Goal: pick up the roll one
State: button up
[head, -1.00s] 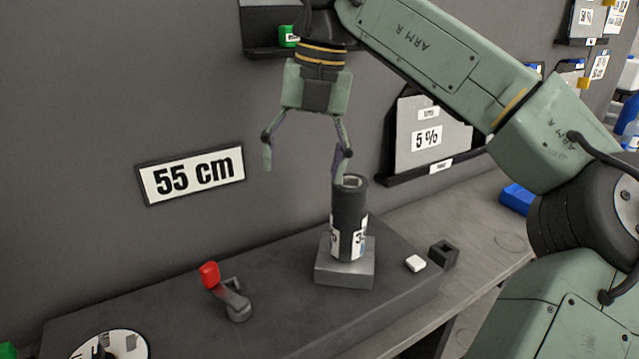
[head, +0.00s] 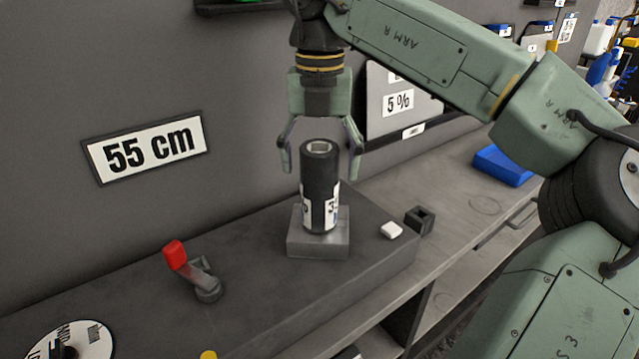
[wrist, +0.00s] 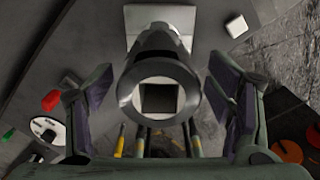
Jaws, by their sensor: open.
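The roll (head: 320,180) is a dark upright cylinder with a white label near its bottom and a square hole in its top. It stands on a grey square block (head: 318,243) on the dark bench. My gripper (head: 321,172) is open and points down, with one finger on each side of the roll's upper part. In the wrist view the roll's round end (wrist: 160,95) lies between the two dark finger pads, with a gap on both sides. The fingers do not appear to touch it.
A red-handled lever (head: 190,268) stands left of the block. A white piece (head: 391,230) and a small dark square holder (head: 419,220) lie to the right. A blue tray (head: 503,166) sits farther back. A "55 cm" sign (head: 146,148) hangs on the wall behind.

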jog(key=shift+f, duration=0.75)
jog(key=shift+c, duration=0.4)
jog(key=c, duration=1.4)
jog(key=shift+r, duration=0.1)
